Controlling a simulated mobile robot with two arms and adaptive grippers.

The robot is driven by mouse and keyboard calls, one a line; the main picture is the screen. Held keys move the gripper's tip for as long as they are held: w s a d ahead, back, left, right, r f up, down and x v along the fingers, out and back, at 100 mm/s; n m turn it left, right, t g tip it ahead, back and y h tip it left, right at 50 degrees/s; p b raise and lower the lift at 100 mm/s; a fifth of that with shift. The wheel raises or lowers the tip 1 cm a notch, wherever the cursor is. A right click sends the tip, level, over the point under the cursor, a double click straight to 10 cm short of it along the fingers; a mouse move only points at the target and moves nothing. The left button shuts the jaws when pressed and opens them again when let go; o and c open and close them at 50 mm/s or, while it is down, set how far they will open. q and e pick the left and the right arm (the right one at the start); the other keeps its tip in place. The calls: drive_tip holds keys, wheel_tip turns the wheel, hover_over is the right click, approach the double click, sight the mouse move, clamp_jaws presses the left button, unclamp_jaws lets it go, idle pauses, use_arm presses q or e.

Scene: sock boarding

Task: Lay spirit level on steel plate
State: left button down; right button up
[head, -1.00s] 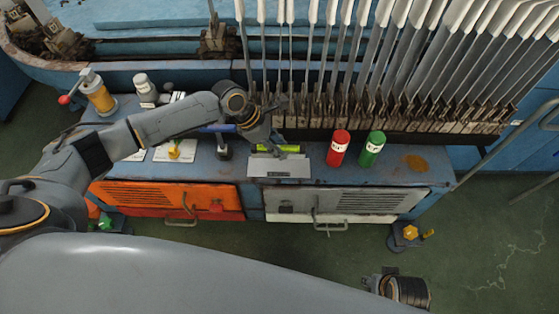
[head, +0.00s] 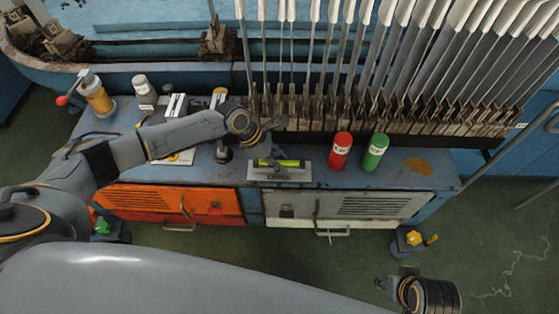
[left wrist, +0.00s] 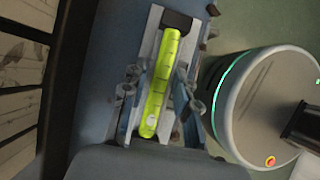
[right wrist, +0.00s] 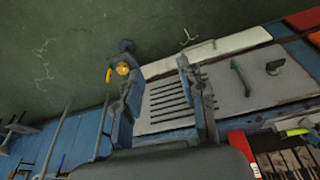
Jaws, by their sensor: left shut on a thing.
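The yellow-green spirit level (head: 288,163) is in my left gripper (head: 264,160), over the steel plate (head: 280,176) on the blue bench top. In the left wrist view the level (left wrist: 160,85) lies lengthwise between the two fingers of my left gripper (left wrist: 156,100), with the pale plate (left wrist: 150,45) behind it. I cannot tell whether the level touches the plate. My right gripper (right wrist: 163,95) is open and empty, away from the bench, low at the right in the head view (head: 388,284).
A red can (head: 340,151) and a green can (head: 374,152) stand right of the plate. A row of upright sock boards (head: 390,60) rises behind. A white bottle (head: 143,88) and a yellow cylinder (head: 98,98) stand at left. Bench top right of the green can is free.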

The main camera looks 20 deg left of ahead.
use_arm(q)
drive_tip(key=c, duration=1)
unclamp_jaws()
